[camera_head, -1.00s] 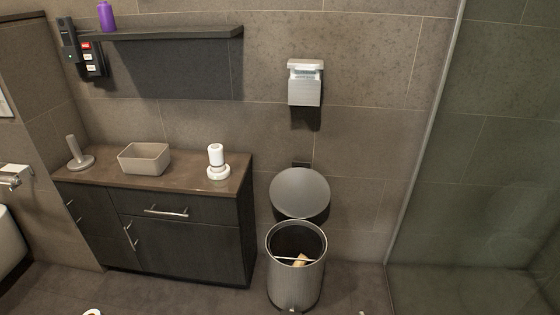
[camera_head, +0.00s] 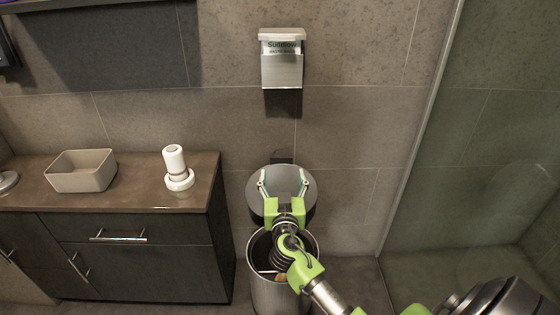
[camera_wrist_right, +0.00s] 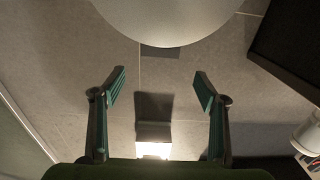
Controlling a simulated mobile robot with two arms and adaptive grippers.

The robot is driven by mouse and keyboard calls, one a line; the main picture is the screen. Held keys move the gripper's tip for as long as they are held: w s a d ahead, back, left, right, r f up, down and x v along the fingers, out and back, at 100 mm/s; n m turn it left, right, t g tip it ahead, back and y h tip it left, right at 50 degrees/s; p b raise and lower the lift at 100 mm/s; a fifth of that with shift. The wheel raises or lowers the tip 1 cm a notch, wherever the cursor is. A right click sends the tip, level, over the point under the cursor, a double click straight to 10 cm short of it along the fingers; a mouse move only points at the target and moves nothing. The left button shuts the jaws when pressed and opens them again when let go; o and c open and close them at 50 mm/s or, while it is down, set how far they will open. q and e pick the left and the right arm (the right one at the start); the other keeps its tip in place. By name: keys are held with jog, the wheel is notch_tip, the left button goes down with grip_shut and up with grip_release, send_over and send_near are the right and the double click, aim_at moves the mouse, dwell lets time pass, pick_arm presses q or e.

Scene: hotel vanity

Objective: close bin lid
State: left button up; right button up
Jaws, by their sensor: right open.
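The bin (camera_head: 272,295) is a brushed metal cylinder standing on the floor to the right of the vanity. Its round grey lid (camera_head: 254,194) stands raised behind the open mouth, near the wall. My right gripper (camera_head: 284,182) is open and empty, its fingers overlapping the lid in the head view; the arm passes over the bin mouth and hides part of it. In the right wrist view the lid (camera_wrist_right: 170,18) shows at the top, beyond the spread fingertips (camera_wrist_right: 160,78), with nothing between them. Contact with the lid cannot be told. My left gripper is out of sight.
The dark vanity (camera_head: 150,258) stands left of the bin, with a beige bowl (camera_head: 80,171) and a white dispenser (camera_head: 177,170) on top. A metal wall box (camera_head: 282,62) hangs above the lid. A glass shower panel (camera_head: 480,150) stands at right.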

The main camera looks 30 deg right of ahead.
aim_at(282, 158)
jog(key=x, duration=0.6)
jog(key=shift+w+d, duration=0.15)
jog(key=shift+w, duration=0.1)
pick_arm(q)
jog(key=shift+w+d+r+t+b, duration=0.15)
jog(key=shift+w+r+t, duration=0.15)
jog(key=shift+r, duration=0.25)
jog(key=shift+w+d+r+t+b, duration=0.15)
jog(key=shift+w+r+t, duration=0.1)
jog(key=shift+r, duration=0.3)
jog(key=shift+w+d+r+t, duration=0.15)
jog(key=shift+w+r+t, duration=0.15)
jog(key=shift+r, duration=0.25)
pick_arm(e)
jog(key=shift+x, duration=0.8)
jog(key=shift+c, duration=0.4)
jog(key=shift+f, duration=0.1)
jog(key=c, duration=1.5)
